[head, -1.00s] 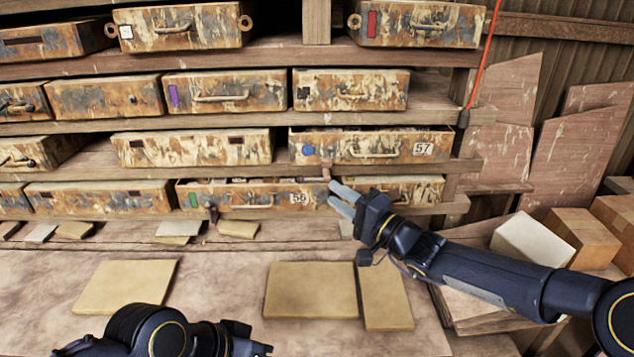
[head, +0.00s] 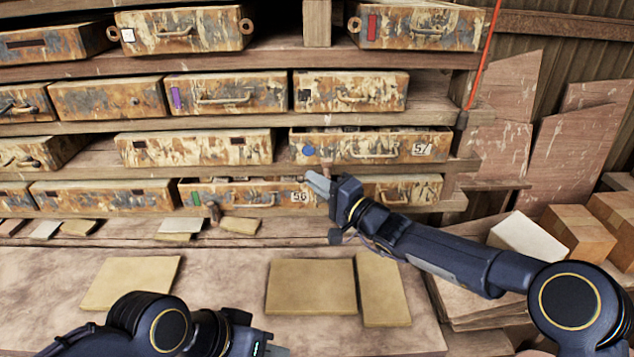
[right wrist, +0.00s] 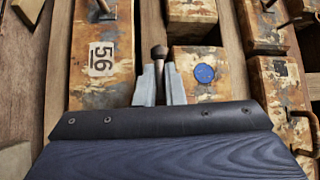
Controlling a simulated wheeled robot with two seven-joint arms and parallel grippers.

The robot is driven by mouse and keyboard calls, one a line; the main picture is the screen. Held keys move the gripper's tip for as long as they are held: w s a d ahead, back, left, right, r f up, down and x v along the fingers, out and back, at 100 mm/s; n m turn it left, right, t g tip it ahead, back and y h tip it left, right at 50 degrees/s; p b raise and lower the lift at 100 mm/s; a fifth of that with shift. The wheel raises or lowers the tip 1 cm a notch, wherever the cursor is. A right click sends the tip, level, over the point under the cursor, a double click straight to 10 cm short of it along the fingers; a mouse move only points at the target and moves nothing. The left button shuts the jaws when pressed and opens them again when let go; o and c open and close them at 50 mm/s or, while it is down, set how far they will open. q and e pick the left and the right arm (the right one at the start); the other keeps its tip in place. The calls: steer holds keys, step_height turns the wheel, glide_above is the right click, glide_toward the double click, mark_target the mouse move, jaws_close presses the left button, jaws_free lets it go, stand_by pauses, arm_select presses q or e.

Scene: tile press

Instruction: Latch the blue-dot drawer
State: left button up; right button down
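The blue-dot drawer (head: 390,146) is a rusty metal drawer at the right of the third row. Its blue dot (head: 309,150) is near the left end, with a handle and a number label. A strip of its inside shows above the front. A small peg-like latch (head: 326,166) stands below its left end. My right gripper (head: 318,184) is at this latch. In the right wrist view the two grey fingers (right wrist: 160,88) are close together on either side of the dark-headed latch (right wrist: 158,52), beside the blue-dot drawer (right wrist: 200,95). My left gripper (head: 262,345) is low in front; its fingers are unclear.
The drawer labelled 56 (head: 250,190) sits below and left, with another peg latch (head: 213,211) at its front. Flat tan tiles (head: 311,287) lie on the bench. Boxes (head: 577,232) stand at the right. A red cord (head: 483,60) hangs at the upper right.

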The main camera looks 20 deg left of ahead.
steer(key=m+t+y+b, duration=0.1)
steer(key=m+b, duration=0.1)
steer(key=b, duration=0.5)
steer(key=m+t+b, duration=0.1)
steer(key=b, duration=0.6)
steer(key=m+t+y+b, duration=0.1)
steer(key=m+b, duration=0.1)
steer(key=b, duration=0.4)
steer(key=shift+d+r+m+y+b, duration=0.1)
steer(key=shift+r+m+y+b, duration=0.2)
steer(key=shift+r+b, duration=0.1)
steer(key=shift+r+t, duration=0.15)
steer(key=shift+t, duration=0.25)
steer(key=c, duration=1.5)
jaws_free()
steer(key=shift+s+d+f+b, duration=0.15)
steer(key=shift+d+f+b, duration=0.15)
steer(key=shift+d, duration=0.1)
steer(key=b+v, duration=0.2)
steer(key=v, duration=0.4)
steer(key=shift+s+d+f, duration=0.1)
steer(key=shift+s+d, duration=0.05)
steer(key=shift+d, duration=0.2)
